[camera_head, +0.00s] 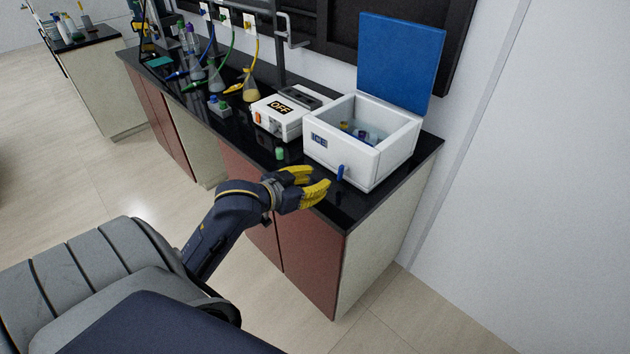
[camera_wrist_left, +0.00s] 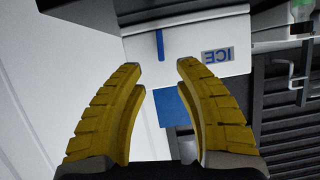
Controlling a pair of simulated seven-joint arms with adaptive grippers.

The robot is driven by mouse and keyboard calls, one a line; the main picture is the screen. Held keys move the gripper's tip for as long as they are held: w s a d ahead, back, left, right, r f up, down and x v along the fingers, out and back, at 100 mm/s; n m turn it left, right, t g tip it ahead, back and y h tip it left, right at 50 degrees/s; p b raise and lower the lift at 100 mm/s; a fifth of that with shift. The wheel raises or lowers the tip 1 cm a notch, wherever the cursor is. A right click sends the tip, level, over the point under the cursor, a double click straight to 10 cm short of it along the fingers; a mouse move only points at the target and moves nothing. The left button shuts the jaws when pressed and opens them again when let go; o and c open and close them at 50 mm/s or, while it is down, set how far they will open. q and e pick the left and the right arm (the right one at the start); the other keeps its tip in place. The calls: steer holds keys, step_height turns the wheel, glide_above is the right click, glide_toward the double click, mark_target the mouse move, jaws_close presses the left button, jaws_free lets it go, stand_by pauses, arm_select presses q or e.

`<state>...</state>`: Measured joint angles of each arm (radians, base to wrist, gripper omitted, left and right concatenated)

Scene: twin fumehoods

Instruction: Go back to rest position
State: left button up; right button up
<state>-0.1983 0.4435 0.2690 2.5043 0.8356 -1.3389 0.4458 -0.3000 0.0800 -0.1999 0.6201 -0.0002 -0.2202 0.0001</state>
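My left gripper (camera_head: 312,184) has yellow ribbed fingers. It is open and empty over the front edge of the black bench top, just in front of the white ice box. In the left wrist view the fingers (camera_wrist_left: 161,72) stand apart with nothing between their tips. The ice box (camera_head: 340,162) has its blue lid (camera_head: 400,55) raised and several small items inside. A blue upright piece (camera_head: 340,172) shows at the front of the box, close to the fingertips; it also shows in the left wrist view (camera_wrist_left: 160,45). My right gripper is in neither view.
A white device marked OFF (camera_head: 277,118) stands left of the ice box. A small green-capped vial (camera_head: 280,154) stands near the bench's front edge. Flasks with coloured tubes (camera_head: 214,78) stand farther left.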

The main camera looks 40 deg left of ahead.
arm_select(q)
steer(key=s+d+f+m+g+y, duration=0.3)
steer(key=s+f, duration=0.6)
steer(key=f, duration=0.1)
steer(key=s+d+f+m+g+y, duration=0.2)
steer(key=s+f+g+y, duration=0.1)
steer(key=s+f, duration=0.65)
steer(key=s+d+f+g+h, duration=0.2)
steer(key=d+f, duration=0.1)
steer(key=f, duration=1.4)
steer(key=s+d+f+g+h, duration=0.1)
steer(key=s+d+f+h, duration=0.15)
steer(key=f, duration=1.55)
steer(key=s+f+n+g, duration=0.3)
steer(key=s+f, duration=1.4)
steer(key=s, duration=0.3)
steer(key=shift+d+f, duration=0.2)
steer(key=shift+f, duration=0.2)
